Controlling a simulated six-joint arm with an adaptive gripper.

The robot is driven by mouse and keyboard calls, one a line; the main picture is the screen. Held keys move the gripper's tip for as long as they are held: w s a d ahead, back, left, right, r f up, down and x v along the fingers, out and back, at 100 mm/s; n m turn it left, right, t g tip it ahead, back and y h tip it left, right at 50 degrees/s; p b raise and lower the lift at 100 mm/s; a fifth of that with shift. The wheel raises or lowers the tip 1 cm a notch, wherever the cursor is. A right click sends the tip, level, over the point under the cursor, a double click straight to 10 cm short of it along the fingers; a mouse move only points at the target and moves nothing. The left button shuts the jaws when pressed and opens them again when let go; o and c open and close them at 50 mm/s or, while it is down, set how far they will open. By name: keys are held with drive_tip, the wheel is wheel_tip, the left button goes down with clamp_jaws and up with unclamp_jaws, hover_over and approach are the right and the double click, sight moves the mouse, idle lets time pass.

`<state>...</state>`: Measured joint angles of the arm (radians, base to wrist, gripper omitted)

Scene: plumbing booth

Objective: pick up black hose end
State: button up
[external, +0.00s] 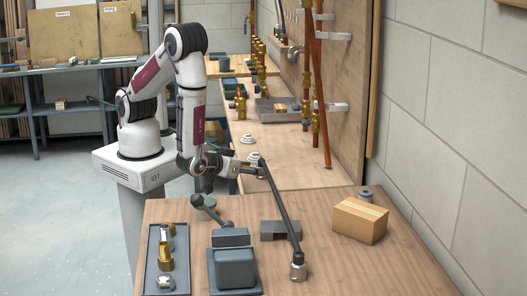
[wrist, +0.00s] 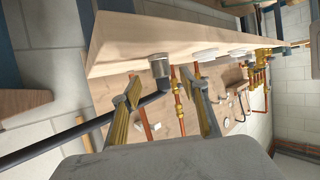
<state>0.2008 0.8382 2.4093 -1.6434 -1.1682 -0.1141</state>
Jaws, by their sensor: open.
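A black hose (external: 281,208) stretches across the near workbench in the external view. Its near end has a metal fitting (external: 298,271). Its far end is beside my gripper (external: 255,168). In the wrist view the black hose (wrist: 75,132) comes in from the left and ends in a grey metal fitting (wrist: 160,66). My gripper (wrist: 168,92) is open, with one yellowish finger on each side of the hose end. The hose end shows between the fingers in this view; whether either finger touches it I cannot tell.
On the near bench (external: 330,265) are a cardboard box (external: 360,220), a grey block (external: 280,230), a dark blue-grey box (external: 235,268) and a tray (external: 152,270) of fittings. Copper pipes (external: 319,100) stand along the wooden panel. The bench's front right is clear.

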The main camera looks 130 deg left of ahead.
sight(262, 166)
drive_tip(key=shift+a, duration=0.15)
drive_tip(key=shift+x, duration=2.45)
drive_tip(key=shift+s+r, duration=0.1)
drive_tip(key=c, duration=1.2)
